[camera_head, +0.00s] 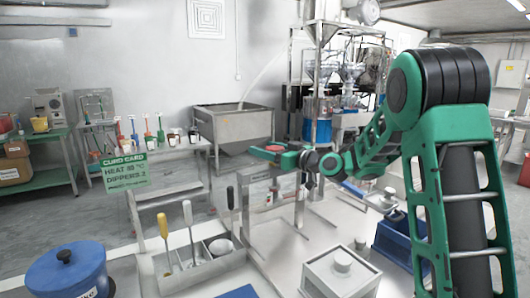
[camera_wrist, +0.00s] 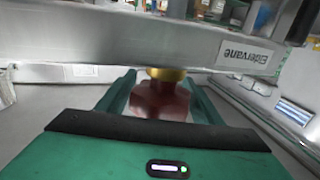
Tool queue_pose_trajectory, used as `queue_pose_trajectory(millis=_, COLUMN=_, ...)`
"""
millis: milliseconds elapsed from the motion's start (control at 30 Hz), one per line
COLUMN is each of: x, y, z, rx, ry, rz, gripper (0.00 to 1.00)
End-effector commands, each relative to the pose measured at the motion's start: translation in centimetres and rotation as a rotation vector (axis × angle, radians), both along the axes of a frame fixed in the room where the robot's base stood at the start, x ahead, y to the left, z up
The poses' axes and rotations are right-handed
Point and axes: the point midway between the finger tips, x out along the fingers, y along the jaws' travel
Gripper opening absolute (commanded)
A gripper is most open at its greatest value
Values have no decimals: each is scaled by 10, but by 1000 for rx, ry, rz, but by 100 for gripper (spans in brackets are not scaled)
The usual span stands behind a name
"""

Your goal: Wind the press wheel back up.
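The red press wheel (camera_wrist: 160,100), seen close in the wrist view, hangs below a yellow collar (camera_wrist: 166,73) under a grey metal beam (camera_wrist: 110,40). My gripper (camera_wrist: 160,88) reaches around it, one green finger on each side. The wheel nearly fills the space between the fingers; whether they touch it is too blurred to tell. In the head view my gripper (camera_head: 268,152) is at the metal press frame (camera_head: 301,200) in mid-bench, with a small patch of the red wheel (camera_head: 273,148) showing at the fingers. The lower wheel is partly hidden by my gripper.
A tool caddy (camera_head: 205,272) with handled tools and a blue lidded pot (camera_head: 68,272) stand at the front left. A white box with a knob (camera_head: 340,275) is at the front. A blue bin (camera_head: 397,238) sits to the right, beneath my arm. A green sign (camera_head: 125,172) stands left.

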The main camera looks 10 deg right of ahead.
Motion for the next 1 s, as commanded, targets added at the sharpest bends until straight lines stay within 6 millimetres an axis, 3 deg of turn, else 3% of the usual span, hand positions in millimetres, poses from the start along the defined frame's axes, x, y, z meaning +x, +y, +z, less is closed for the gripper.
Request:
queue_pose_trajectory(millis=33, x=0, y=0, z=0, rx=0, ry=0, rz=0, gripper=47)
queue_pose_trajectory(millis=100, x=0, y=0, z=0, rx=0, ry=0, rz=0, gripper=30)
queue_pose_trajectory(millis=133, x=0, y=0, z=0, rx=0, ry=0, rz=0, gripper=27)
queue_pose_trajectory(millis=333, x=1, y=-1, z=-1, rx=0, ry=1, rz=22, gripper=27)
queue_pose_trajectory(millis=700, x=-4, y=5, z=0, rx=1, ry=-1, rz=220, gripper=28)
queue_pose_trajectory(millis=1000, x=-5, y=5, z=1, rx=-1, ry=-2, rz=234, gripper=27)
